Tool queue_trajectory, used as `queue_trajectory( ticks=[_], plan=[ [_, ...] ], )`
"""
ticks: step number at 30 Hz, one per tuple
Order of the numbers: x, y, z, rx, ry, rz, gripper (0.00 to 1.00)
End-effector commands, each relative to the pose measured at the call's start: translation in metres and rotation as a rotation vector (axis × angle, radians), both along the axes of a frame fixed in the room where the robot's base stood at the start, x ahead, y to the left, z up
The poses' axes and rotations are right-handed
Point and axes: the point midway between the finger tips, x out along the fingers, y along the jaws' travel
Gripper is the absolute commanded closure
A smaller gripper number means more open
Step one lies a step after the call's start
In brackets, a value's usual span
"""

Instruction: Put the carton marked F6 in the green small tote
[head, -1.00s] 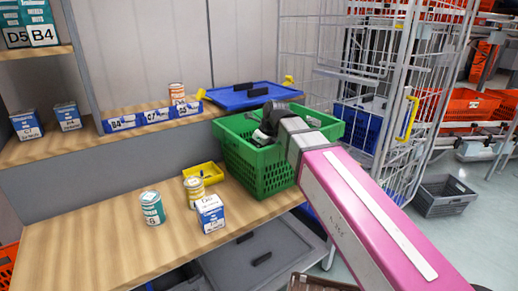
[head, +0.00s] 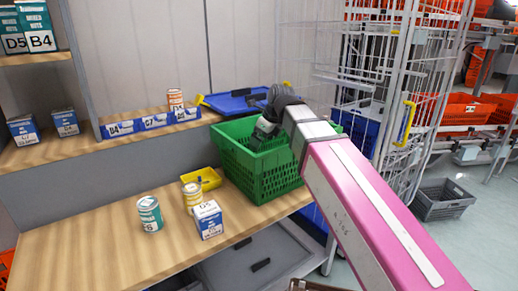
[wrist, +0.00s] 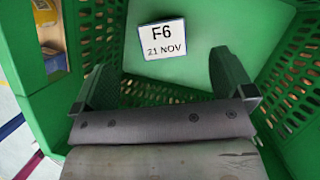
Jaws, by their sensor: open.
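The green small tote (head: 283,178) stands at the right end of the wooden bench. My gripper (head: 264,132) points down into the tote's mouth in the head view. In the wrist view my gripper (wrist: 168,82) is open, its two fingers apart with nothing between their tips. The carton is hidden in the head view.
A teal can (head: 149,214), a yellow can (head: 193,197) and a white-and-blue carton (head: 208,219) stand left of the tote. A small yellow bin (head: 203,179) is behind them. A blue lid (head: 237,104) lies behind the tote. A wire cage (head: 400,100) stands to the right.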

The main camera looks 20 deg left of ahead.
Motion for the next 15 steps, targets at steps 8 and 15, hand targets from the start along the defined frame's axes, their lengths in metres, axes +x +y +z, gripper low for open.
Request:
queue_trajectory(
  ticks=[8,15],
  plan=[
    [-0.004,-0.015,0.037,0.001,-0.001,-0.001,0.00],
    [-0.006,-0.021,0.052,0.000,0.000,0.000,0.00]
  ],
)
